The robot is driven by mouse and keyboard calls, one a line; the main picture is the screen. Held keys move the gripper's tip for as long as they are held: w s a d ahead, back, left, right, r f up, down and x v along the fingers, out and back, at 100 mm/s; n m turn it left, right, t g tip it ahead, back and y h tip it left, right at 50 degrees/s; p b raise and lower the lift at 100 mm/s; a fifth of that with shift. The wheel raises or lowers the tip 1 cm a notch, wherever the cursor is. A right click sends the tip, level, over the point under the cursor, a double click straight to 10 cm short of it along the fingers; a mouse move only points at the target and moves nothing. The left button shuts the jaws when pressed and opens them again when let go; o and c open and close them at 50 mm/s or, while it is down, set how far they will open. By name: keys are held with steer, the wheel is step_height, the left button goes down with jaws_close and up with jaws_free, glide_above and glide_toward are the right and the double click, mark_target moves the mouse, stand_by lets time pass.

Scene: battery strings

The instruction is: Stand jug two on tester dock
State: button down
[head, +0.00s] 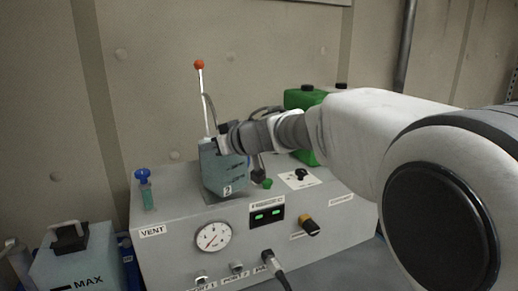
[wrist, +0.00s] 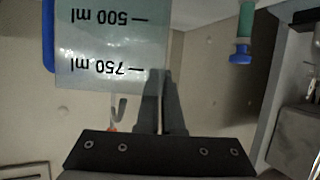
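Jug two (head: 222,172), a grey-blue container with a "2" label, is over the front middle of the grey tester's top (head: 180,200), slightly tilted in the head view. My gripper (head: 222,138) is at its upper rim. In the wrist view the jug's translucent wall (wrist: 105,40) shows upside-down 500 ml and 750 ml marks. My gripper's fingers (wrist: 158,95) are close together at the wall's edge and look shut on the jug. The dock is mostly hidden behind the jug; I cannot tell whether the jug touches it.
A blue-capped vial (head: 144,188) stands at the tester's left; it shows in the wrist view (wrist: 243,35). An orange-tipped rod (head: 200,95) rises behind the jug. A green can (head: 305,100) is behind my arm. A "MAX" box (head: 75,262) stands left; a cable (head: 275,266) plugs into the front.

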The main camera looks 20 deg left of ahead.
steer(key=shift+w+a+f+b, duration=0.45)
steer(key=shift+a+f, duration=0.2)
steer(key=shift+a, duration=0.1)
steer(key=shift+f, duration=0.15)
steer(key=c, duration=1.1)
jaws_free()
steer(key=shift+s+f, duration=0.1)
steer(key=shift+o, duration=0.2)
